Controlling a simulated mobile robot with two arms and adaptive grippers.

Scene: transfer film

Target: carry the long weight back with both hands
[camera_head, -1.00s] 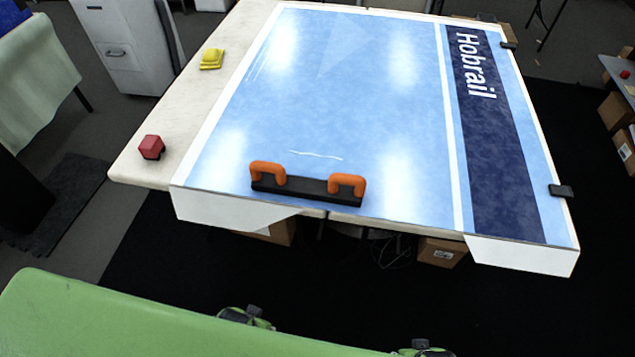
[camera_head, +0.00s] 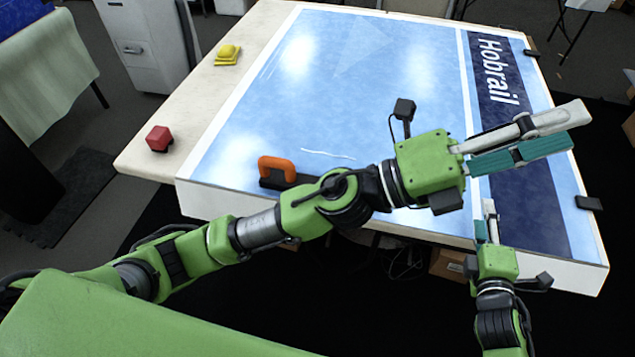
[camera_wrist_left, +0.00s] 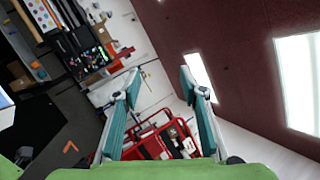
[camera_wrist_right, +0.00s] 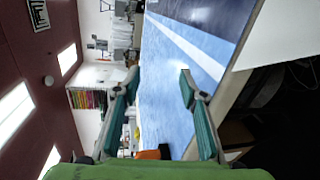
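The long weight is a black bar with two upright orange handles, lying near the front edge of the blue film. In the head view its left handle (camera_head: 277,167) shows; my left arm hides most of the rest. In the right wrist view an orange handle (camera_wrist_right: 152,154) shows low between the fingers. My left gripper (camera_head: 576,126) is raised over the table's right part, past the weight; its fingers are apart and empty in the left wrist view (camera_wrist_left: 159,80). My right gripper (camera_head: 486,222) is at the front edge, right of the weight, open and empty in its wrist view (camera_wrist_right: 158,78).
The blue film (camera_head: 350,100) with a dark "Hobrail" band covers most of the table. A black clip (camera_head: 588,202) is at the right edge.

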